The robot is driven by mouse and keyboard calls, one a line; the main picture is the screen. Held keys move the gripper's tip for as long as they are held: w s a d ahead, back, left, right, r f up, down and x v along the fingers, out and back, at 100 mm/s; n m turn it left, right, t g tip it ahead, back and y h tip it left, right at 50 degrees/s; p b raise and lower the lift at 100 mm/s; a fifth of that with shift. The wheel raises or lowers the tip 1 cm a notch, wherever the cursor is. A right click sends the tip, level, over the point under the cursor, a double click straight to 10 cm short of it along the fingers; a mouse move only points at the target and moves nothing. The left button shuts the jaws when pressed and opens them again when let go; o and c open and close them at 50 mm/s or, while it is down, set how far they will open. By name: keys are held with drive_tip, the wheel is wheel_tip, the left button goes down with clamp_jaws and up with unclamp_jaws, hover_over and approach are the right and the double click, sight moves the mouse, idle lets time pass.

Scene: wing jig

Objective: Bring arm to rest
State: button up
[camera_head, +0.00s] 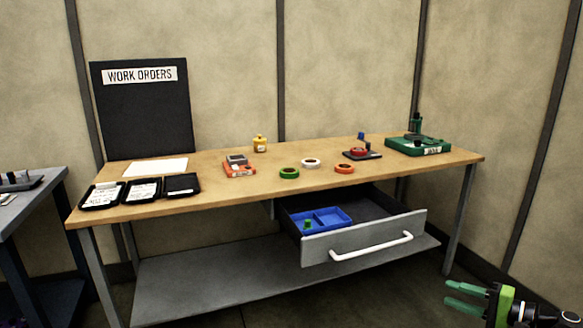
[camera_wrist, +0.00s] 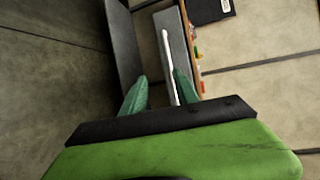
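My gripper (camera_head: 464,297) shows at the bottom right of the head view, with two green fingers pointing left. The fingers are apart with nothing between them, low and in front of the workbench's right end. In the wrist view my gripper (camera_wrist: 160,93) also shows its two green fingers spread. The white handle (camera_wrist: 167,65) of the open drawer lies beyond the fingers in that view. I see no contact between the fingers and the drawer.
The wooden workbench (camera_head: 220,187) has its drawer (camera_head: 365,239) pulled out, with a blue tray (camera_head: 336,216) inside. Tape rolls, black trays (camera_head: 143,190) and a green device (camera_head: 418,146) sit on top. A grey table (camera_head: 20,205) stands at left. Floor shows in front of the bench.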

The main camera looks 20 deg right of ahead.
drive_tip(key=w+a+f+n+g+y, duration=0.1)
drive_tip(key=w+a+n+g+y, duration=0.15)
drive_tip(key=w+a, duration=0.5)
drive_tip(key=w+a+f+n+g+y, duration=0.1)
drive_tip(key=w+a+f+n+g, duration=0.3)
drive_tip(key=a, duration=0.7)
drive_tip(key=w+a+r+g+y, duration=0.1)
drive_tip(key=w+a+y, duration=0.1)
drive_tip(key=w+a, duration=0.65)
drive_tip(key=s+a+f+n+g+h, duration=0.1)
drive_tip(key=a+f+n+g+h, duration=0.15)
drive_tip(key=a+f, duration=0.45)
drive_tip(key=s+a+f+n+g+h, duration=0.1)
drive_tip(key=a+f+n+g+h, duration=0.15)
drive_tip(key=a, duration=0.75)
drive_tip(key=s+a+f+n+g+h, duration=0.2)
drive_tip(key=a+f+g+h, duration=0.15)
drive_tip(key=a, duration=0.55)
drive_tip(key=w+d+f+t+h, duration=0.1)
drive_tip(key=d+f+t+h, duration=0.2)
drive_tip(key=d, duration=0.5)
wheel_tip(320, 180, up, 28)
drive_tip(key=g+h+p, duration=0.1)
drive_tip(key=p, duration=2.6)
drive_tip(key=shift+w+f, duration=0.2)
